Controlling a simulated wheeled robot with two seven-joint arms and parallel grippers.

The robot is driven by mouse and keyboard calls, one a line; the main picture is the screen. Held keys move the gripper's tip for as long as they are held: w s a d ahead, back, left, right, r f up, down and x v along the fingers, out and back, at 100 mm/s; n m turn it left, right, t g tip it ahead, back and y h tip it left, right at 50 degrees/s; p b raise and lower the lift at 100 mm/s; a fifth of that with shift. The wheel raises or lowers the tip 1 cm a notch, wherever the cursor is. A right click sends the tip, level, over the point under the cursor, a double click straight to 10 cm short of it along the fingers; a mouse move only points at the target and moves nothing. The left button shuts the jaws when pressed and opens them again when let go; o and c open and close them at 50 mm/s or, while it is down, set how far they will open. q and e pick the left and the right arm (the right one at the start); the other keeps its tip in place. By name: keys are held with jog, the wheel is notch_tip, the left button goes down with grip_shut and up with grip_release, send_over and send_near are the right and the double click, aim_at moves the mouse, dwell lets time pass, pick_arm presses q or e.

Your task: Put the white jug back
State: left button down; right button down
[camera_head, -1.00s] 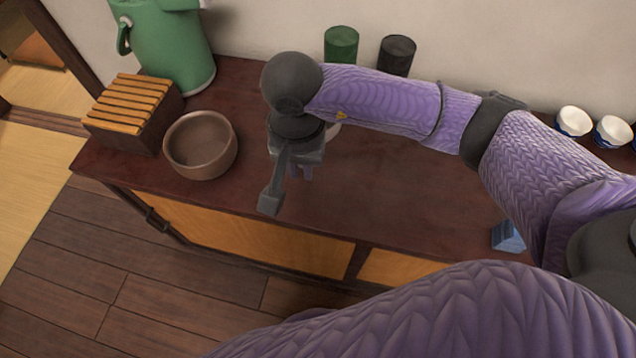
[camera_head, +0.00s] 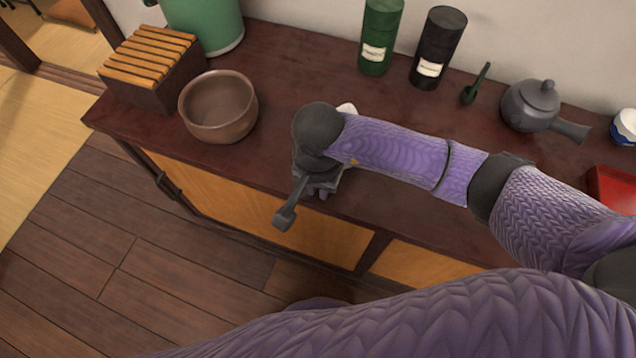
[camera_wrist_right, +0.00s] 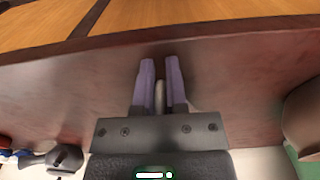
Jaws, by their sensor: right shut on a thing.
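My right gripper (camera_head: 319,190) is over the front part of the dark wooden cabinet top (camera_head: 280,70), pointing down, to the right of the brown bowl. The white jug (camera_head: 346,109) shows only as a small white patch behind my wrist; my arm hides the rest. In the right wrist view, my gripper's two purple fingers (camera_wrist_right: 160,68) are close together on a thin pale piece (camera_wrist_right: 159,97), which looks like part of the jug. I cannot tell whether the jug touches the top. My left gripper is not in view.
A brown bowl (camera_head: 218,107) and a slatted wooden box (camera_head: 150,68) stand at the left, by a green flask (camera_head: 208,22). A green canister (camera_head: 380,38), a black canister (camera_head: 438,48), a dark scoop (camera_head: 476,86), a grey teapot (camera_head: 532,106) and a red tray (camera_head: 612,188) stand along the back and right.

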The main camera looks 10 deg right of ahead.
jog(key=c, duration=0.7)
grip_release()
jog(key=shift+c, duration=0.2)
jog(key=shift+o, duration=0.4)
jog(key=shift+r+p, duration=0.2)
jog(key=shift+p, duration=0.1)
notch_tip(320, 180, up, 11)
jog(key=p, duration=0.4)
jog(key=shift+r, duration=0.4)
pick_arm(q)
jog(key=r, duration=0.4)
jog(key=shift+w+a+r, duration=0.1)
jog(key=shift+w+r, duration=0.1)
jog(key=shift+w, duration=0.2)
